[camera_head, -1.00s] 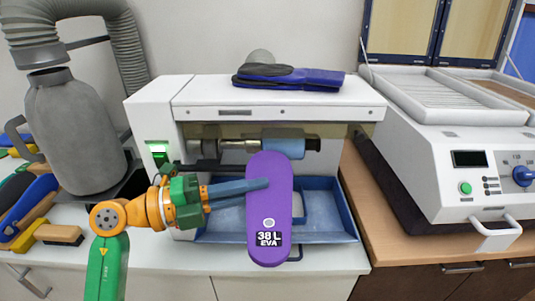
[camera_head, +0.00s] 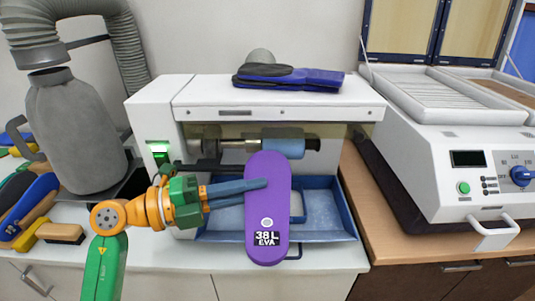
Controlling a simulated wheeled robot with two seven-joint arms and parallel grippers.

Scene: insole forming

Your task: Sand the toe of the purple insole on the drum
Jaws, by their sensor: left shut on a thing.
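The purple insole (camera_head: 267,205) hangs upright in front of the sanding machine (camera_head: 275,100), with its label "38 L EVA" at the lower end. My left gripper (camera_head: 255,186) comes in from the left and is shut on the insole near its upper middle. The insole's upper end overlaps the light blue drum (camera_head: 284,147) in the picture. I cannot tell whether it touches the drum. The drum sits on a metal shaft under the white hood. My right gripper is not in view.
A blue tray (camera_head: 335,212) lies below the drum. A grey dust canister (camera_head: 78,135) with a hose stands at left, near brushes (camera_head: 60,233). A white press (camera_head: 465,150) stands at right.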

